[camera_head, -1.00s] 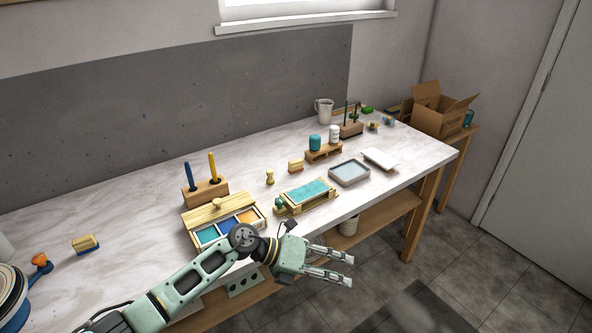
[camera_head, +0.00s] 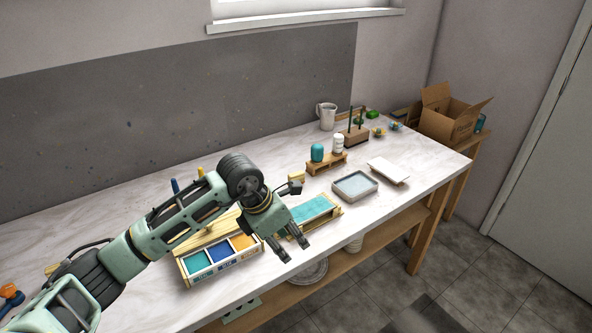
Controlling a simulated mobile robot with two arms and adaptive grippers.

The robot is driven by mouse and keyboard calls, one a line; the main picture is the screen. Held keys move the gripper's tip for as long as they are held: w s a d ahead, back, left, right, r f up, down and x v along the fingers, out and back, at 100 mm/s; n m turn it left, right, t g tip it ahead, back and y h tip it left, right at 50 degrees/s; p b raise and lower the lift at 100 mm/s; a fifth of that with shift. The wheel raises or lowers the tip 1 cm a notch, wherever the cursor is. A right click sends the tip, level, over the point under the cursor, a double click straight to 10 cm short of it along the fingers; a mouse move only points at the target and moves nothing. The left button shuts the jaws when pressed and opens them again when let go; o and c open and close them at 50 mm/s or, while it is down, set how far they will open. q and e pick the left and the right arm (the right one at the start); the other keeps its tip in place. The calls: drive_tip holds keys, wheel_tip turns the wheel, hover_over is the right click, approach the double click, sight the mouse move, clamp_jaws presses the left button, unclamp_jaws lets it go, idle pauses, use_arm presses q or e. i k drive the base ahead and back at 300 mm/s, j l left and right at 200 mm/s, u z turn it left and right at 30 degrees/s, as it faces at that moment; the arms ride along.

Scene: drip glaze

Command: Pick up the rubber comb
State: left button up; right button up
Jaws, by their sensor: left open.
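I cannot tell for sure which small tool is the rubber comb. A small wooden-topped piece (camera_head: 297,178) stands on the table behind the wooden frame with the teal panel (camera_head: 316,208); a similar wood-and-blue piece (camera_head: 52,268) at the left is mostly hidden by my arm. My left gripper (camera_head: 296,251) is open and empty, pointing down at the table's front edge, just in front of the teal-panelled frame and right of the paint box (camera_head: 222,262). My left arm hides part of the paint box and the wooden stand behind it. My right gripper is not in view.
A grey shallow tray (camera_head: 355,186), a white slab (camera_head: 388,170) and a wooden rack with a teal jar (camera_head: 317,153) stand to the right. A white jug (camera_head: 327,116) and a cardboard box (camera_head: 449,115) are at the back right. The table between the jug and my arm is largely clear.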

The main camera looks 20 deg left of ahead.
sight(300, 175)
drive_tip(key=i+j, duration=0.2)
drive_tip(key=i, duration=0.15)
drive_tip(key=i+j, duration=0.15)
drive_tip(key=i, duration=0.2)
drive_tip(key=i+j, duration=0.2)
drive_tip(key=i, duration=0.15)
